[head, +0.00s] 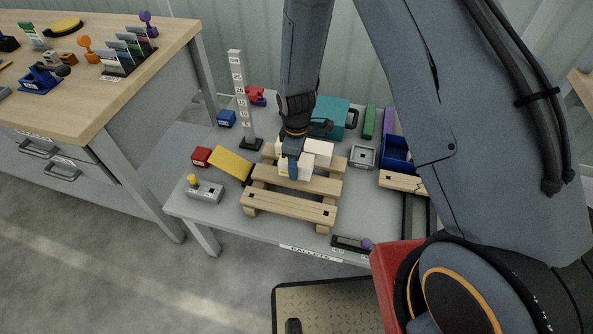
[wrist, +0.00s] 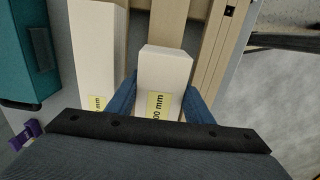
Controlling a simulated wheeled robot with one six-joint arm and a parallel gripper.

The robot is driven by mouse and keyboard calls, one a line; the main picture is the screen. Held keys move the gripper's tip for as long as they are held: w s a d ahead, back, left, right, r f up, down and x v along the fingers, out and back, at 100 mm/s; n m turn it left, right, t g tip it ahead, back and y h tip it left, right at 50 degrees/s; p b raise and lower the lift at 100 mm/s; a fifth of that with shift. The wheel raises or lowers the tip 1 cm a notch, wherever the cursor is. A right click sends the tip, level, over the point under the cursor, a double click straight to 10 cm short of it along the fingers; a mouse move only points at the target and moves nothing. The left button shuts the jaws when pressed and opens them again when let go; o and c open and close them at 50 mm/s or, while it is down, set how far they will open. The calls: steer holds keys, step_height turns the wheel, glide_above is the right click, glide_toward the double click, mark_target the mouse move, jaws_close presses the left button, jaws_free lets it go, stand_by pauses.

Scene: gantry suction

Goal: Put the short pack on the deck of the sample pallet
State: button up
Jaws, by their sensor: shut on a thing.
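The sample pallet (head: 288,205) is a light wooden pallet with spaced slats on the grey table. My gripper (head: 293,170) is over its deck, pointing down. In the wrist view my gripper (wrist: 160,105) has its blue fingers on both sides of a cream block-shaped pack (wrist: 165,70). Its yellow label is partly hidden and reads "00 mm". A second, longer-looking cream pack (wrist: 98,55) lies beside it, apart, with a yellow label ending in "mm". Wooden slats show beneath. I cannot tell whether the held pack touches the deck.
A height gauge post (head: 240,100) stands behind the pallet's left side. A yellow block (head: 231,164), red box (head: 201,157) and grey switch box (head: 206,191) are left. A teal case (head: 329,118), grey tray (head: 362,156) and blue bin (head: 397,152) are behind and right.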

steer(key=shift+f, duration=1.9)
steer(key=o, duration=1.2)
steer(key=shift+f, duration=0.15)
